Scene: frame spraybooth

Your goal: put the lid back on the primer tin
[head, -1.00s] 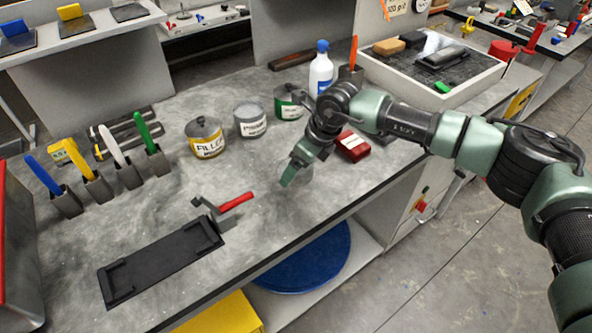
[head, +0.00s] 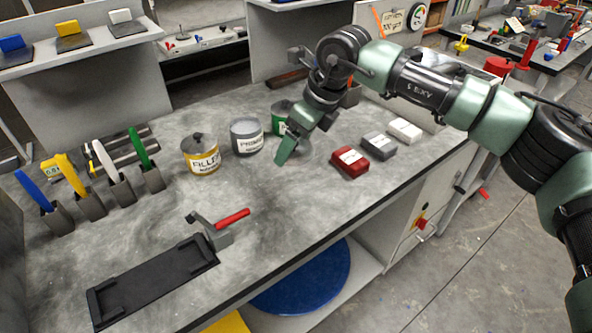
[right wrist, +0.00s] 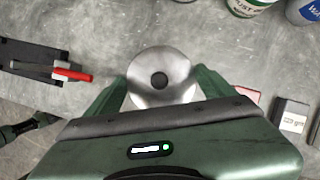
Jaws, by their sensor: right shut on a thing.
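The primer tin (head: 247,137) stands upright on the grey bench between the filler tin and a green-labelled tin, and its top shows no knob. My right gripper (head: 291,155) is to the right of the primer tin in the head view, in front of the green-labelled tin. In the right wrist view its fingers (right wrist: 160,92) are shut on a round silver lid (right wrist: 150,62) with a dark centre knob. The lid is hidden in the head view. I do not see my left gripper.
The filler tin (head: 201,155) has a knobbed lid. The green-labelled tin (head: 279,118) is partly hidden by my right gripper. Red (head: 349,162), grey (head: 379,145) and white (head: 405,130) blocks lie to the right. A red-handled clamp (head: 232,217) stands in front. Bench between clamp and blocks is clear.

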